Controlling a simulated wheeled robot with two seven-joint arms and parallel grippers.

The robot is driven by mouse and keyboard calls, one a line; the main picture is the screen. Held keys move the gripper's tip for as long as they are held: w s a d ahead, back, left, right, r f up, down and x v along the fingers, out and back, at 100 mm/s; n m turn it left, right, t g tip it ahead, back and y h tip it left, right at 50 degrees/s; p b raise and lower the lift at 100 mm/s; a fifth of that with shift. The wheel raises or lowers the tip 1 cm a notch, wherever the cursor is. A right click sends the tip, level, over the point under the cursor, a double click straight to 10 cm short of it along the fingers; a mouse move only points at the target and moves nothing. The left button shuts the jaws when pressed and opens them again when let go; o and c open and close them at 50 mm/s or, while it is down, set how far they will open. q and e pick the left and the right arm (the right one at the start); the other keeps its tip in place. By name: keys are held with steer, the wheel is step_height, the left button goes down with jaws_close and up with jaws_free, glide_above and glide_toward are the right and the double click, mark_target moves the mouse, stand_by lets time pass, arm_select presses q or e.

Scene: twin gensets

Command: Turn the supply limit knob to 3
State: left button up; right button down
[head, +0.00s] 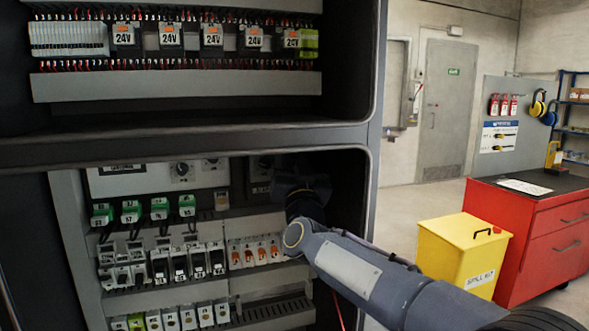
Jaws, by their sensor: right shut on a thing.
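My right arm reaches in from the lower right into the lower bay of the open cabinet. My right gripper (284,180) is at the upper right of that bay, up against a dark panel (260,170) with small dials. It is shut on a knob there, taken to be the supply limit knob. The knob, its pointer and its scale are hidden behind the gripper and wrist, so its setting cannot be read. My left gripper is not in view.
Left of the gripper are a grey dial (181,170), green-topped relays (159,208) and rows of breakers (188,263). A shelf edge (180,145) runs above the arm, and the cabinet's side frame (371,120) stands close right. A yellow spill kit bin (455,255) and red tool cabinet (515,235) stand outside.

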steer(key=shift+d+f+n+y+b, duration=0.15)
steer(key=shift+n+y+b, duration=0.75)
steer(key=shift+n, duration=0.9)
steer(key=shift+y, duration=0.3)
steer(key=c, duration=1.3)
jaws_free()
steer(key=b+v, duration=0.1)
steer(key=v, duration=0.6)
steer(key=shift+s+f+b, duration=0.2)
steer(key=shift+s+b, duration=0.1)
steer(key=shift+b, duration=0.05)
